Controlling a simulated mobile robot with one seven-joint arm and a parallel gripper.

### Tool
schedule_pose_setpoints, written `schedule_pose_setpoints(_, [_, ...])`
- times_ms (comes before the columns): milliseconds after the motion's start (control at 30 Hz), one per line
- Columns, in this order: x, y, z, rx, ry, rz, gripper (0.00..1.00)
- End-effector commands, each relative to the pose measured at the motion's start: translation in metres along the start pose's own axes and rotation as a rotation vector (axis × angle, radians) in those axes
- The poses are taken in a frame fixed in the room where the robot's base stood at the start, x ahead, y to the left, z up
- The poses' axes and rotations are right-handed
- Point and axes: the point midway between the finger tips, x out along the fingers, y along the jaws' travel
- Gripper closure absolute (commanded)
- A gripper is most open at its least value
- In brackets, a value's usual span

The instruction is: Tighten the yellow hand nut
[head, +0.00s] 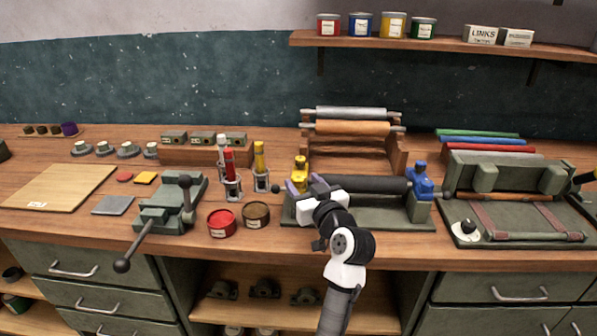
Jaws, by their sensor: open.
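The yellow hand nut (300,165) stands at the left end of a black roller (368,184) on a grey-green roller stand (390,222). A blue hand nut (421,182) is at the roller's right end. My gripper (304,184) is open just in front of and below the yellow nut, its purple fingers spread to left and right. The gripper body hides the lower part of the nut and the left end of the roller. I cannot tell whether the fingers touch the nut.
Red and yellow tubes in holders (231,181) and two round tins, one red (221,223), stand left of my gripper. A wooden rack (350,157) with rolls is behind. A green press frame (512,212) stands at right. The wooden board (62,186) lies far left.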

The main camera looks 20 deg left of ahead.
Motion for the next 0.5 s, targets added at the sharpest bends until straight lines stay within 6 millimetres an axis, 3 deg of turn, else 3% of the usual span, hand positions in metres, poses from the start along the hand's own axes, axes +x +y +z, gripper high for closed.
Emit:
schedule_pose_setpoints(200, [0.029, -0.001, -0.002, 0.0, 0.0, -0.002, 0.48])
schedule_pose_setpoints(500, [0.035, 0.0, 0.001, -0.001, -0.001, 0.0, 0.48])
